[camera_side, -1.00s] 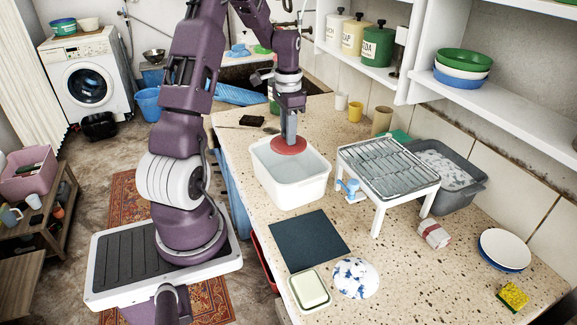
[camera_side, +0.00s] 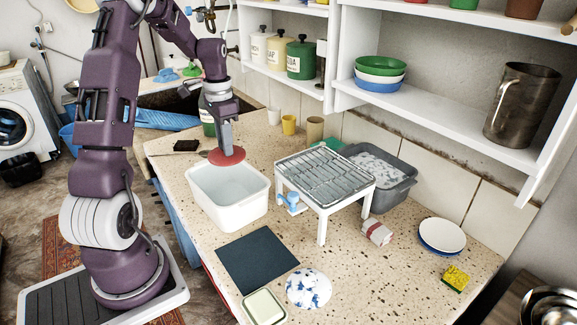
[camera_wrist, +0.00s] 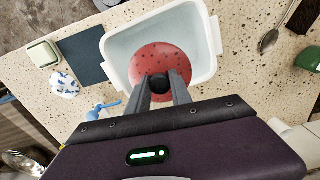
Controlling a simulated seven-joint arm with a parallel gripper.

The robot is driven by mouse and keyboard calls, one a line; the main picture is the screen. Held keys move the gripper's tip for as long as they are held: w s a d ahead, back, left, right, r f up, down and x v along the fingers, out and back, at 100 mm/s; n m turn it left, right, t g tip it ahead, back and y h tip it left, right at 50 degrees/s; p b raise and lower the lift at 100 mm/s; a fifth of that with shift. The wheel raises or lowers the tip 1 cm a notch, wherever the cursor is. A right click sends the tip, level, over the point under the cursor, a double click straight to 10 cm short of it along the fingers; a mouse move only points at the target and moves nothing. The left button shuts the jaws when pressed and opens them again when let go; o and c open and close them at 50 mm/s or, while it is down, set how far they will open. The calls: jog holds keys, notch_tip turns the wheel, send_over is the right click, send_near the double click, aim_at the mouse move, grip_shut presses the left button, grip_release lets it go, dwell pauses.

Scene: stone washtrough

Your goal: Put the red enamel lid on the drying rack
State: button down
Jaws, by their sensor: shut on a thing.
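The red enamel lid (camera_side: 227,157) is a round red disc held by my gripper (camera_side: 225,145) above the white basin (camera_side: 230,206). In the wrist view the lid (camera_wrist: 160,62) shows dark specks, and my gripper's fingers (camera_wrist: 160,90) are shut at its middle, where a dark knob partly shows. The white basin (camera_wrist: 207,62) lies below it. The drying rack (camera_side: 325,172) is a grey wire grid on a white legged stand, to the right of the basin. It looks empty.
A grey tub (camera_side: 396,190) with suds stands behind the rack. A blue tap-like piece (camera_side: 291,203) is at the rack's left front. A dark mat (camera_side: 257,260), patterned bowl (camera_side: 308,289) and soap dish (camera_side: 264,307) lie in front. Wall shelves (camera_side: 440,112) overhang the back.

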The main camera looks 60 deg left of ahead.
jog(key=w+d+r+m, duration=0.4)
jog(key=w+d+m, duration=0.35)
jog(key=w, duration=0.35)
notch_tip(320, 180, up, 3)
jog(key=m, duration=0.5)
send_over(315, 174)
notch_tip(315, 174, down, 10)
jog(key=shift+d+r, duration=0.1)
jog(key=shift+r, duration=0.05)
jog(key=shift+f, duration=0.25)
jog(key=c, duration=1.1)
grip_release()
jog(key=shift+c, duration=0.2)
